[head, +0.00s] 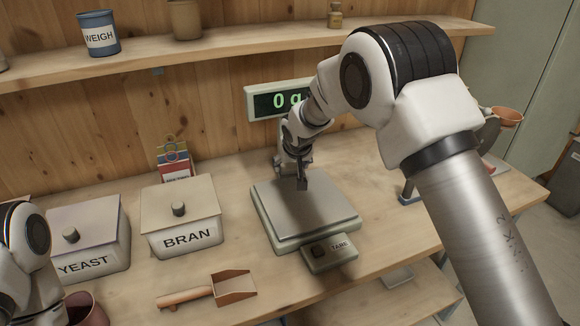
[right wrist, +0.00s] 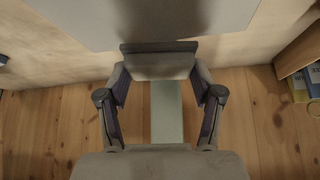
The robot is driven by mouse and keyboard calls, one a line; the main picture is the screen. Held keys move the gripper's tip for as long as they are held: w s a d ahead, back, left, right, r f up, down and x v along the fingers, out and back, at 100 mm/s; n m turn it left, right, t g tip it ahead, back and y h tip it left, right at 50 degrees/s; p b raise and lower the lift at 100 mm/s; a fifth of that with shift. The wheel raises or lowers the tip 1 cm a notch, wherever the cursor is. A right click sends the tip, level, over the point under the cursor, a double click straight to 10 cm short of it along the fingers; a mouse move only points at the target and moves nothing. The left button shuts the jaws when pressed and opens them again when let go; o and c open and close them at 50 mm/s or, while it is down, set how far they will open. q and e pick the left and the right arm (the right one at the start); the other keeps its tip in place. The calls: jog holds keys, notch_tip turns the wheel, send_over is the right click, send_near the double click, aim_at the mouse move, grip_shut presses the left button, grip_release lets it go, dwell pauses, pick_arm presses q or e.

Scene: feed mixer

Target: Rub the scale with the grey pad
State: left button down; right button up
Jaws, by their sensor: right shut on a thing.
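The scale (head: 285,215) stands on the bench at the centre of the head view, with a flat grey plate, a pale base and a TARE button box in front. Its plate also fills the top of the right wrist view (right wrist: 110,22). My right gripper (head: 301,176) is over the back part of the plate, pointing down. In the right wrist view its two fingers are shut on the grey pad (right wrist: 158,62), a dark-edged block. The pad's lower edge is at or just above the plate; I cannot tell whether it touches. My left gripper is out of view; only part of that arm shows.
Left of the scale stand the BRAN box (head: 182,220) and the YEAST box (head: 88,240), both lidded. A wooden scoop (head: 208,290) lies in front. The display (head: 270,102) behind the scale reads 0 g. A shelf (head: 220,45) runs above.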

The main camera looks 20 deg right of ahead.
jog(key=shift+s+r+p, duration=0.1)
jog(key=shift+r+p, duration=0.2)
jog(key=shift+r, duration=0.4)
jog(key=shift+w+r+p, duration=0.3)
jog(key=shift+r+p, duration=0.55)
jog(key=shift+r, duration=0.05)
jog(key=shift+s+r+p, duration=0.15)
jog(key=shift+r+p, duration=0.3)
jog(key=shift+r, duration=0.3)
jog(key=shift+f, duration=0.1)
